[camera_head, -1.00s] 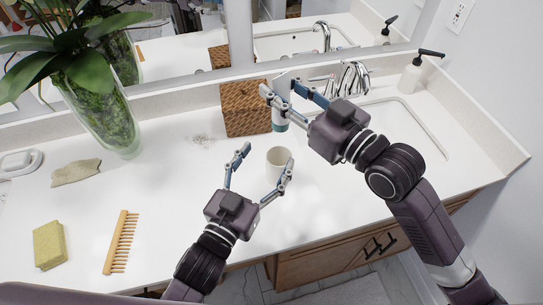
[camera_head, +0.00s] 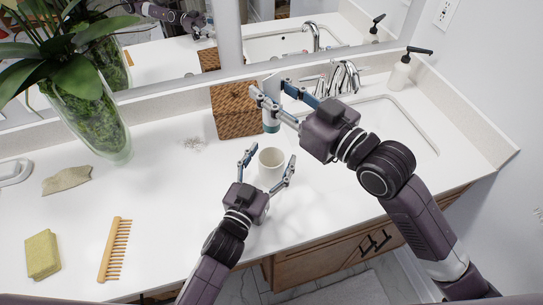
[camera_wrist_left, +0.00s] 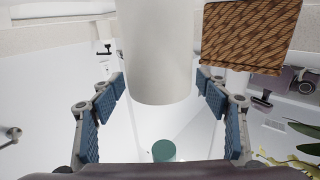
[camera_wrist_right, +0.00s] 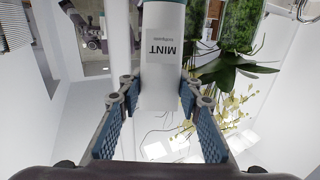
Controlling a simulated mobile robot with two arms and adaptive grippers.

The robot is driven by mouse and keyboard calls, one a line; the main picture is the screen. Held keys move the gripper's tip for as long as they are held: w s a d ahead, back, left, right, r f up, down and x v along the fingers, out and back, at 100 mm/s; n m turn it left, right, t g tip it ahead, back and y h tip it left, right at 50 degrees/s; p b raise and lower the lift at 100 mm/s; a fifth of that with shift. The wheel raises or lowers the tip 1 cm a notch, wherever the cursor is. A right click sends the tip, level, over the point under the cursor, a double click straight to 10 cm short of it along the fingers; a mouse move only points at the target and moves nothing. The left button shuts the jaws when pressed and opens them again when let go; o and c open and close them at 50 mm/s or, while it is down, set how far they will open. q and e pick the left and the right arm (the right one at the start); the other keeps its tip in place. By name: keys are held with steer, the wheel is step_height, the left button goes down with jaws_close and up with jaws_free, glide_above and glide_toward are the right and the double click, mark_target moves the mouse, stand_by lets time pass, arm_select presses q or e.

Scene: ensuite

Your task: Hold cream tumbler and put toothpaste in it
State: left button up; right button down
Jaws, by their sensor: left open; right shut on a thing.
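The cream tumbler (camera_head: 271,166) stands upright on the counter, its opening facing up. My left gripper (camera_head: 267,157) is open, with one finger on each side of the tumbler. In the left wrist view the tumbler (camera_wrist_left: 158,60) lies between the spread fingers, with gaps on both sides. My right gripper (camera_head: 271,90) is shut on the toothpaste (camera_head: 271,125), held with its teal cap down, behind and above the tumbler. The right wrist view shows the toothpaste (camera_wrist_right: 162,70) with its MINT label between the fingertips. A teal disc, apparently its cap (camera_wrist_left: 164,151), shows in the left wrist view.
A woven box (camera_head: 235,112) stands just behind the tumbler. The sink (camera_head: 400,125), faucet (camera_head: 343,78) and soap dispenser (camera_head: 401,72) are at the right. A plant vase (camera_head: 95,125), cloth (camera_head: 66,180), sponge (camera_head: 42,254) and comb (camera_head: 115,248) are at the left.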

arm_select(q)
steer(key=c, duration=1.4)
steer(key=shift+c, duration=0.2)
arm_select(e)
step_height(320, 180, down, 13)
stand_by(0.7)
steer(key=c, duration=1.3)
jaws_free()
steer(key=v, duration=1.2)
steer(key=shift+r, duration=0.1)
